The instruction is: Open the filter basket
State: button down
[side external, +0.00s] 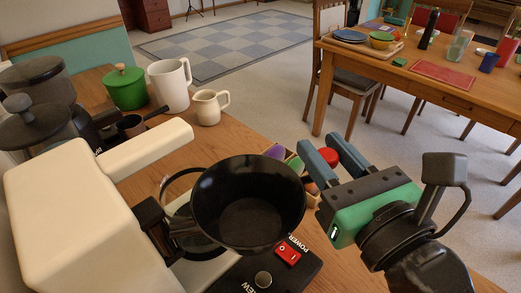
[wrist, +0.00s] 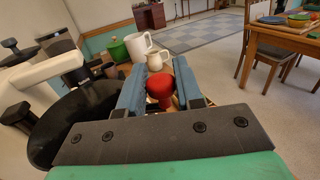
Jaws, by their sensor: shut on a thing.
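The black filter basket (side external: 248,205) is swung out from the side of the cream coffee machine (side external: 80,215), and its open top faces up. In the wrist view the basket (wrist: 70,125) is at lower left, beside my left finger. My gripper (side external: 322,148) is just right of the basket, with its blue fingers apart. A rounded red thing (wrist: 160,88) fills the gap between the fingers, and my gripper is shut on it. It also shows between the fingers in the side view (side external: 329,155). Whether a finger touches the basket rim cannot be told.
A small box with coloured round things (side external: 276,152) is behind the basket. A green pot (side external: 125,88), a white jug (side external: 170,85) and a small cream pitcher (side external: 209,107) stand further back. A red power switch (side external: 288,253) is below the basket. Open floor lies right of the counter.

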jog(key=c, duration=0.6)
grip_release()
jog(key=shift+r, duration=0.15)
notch_tip(320, 180, up, 20)
dwell(0.4)
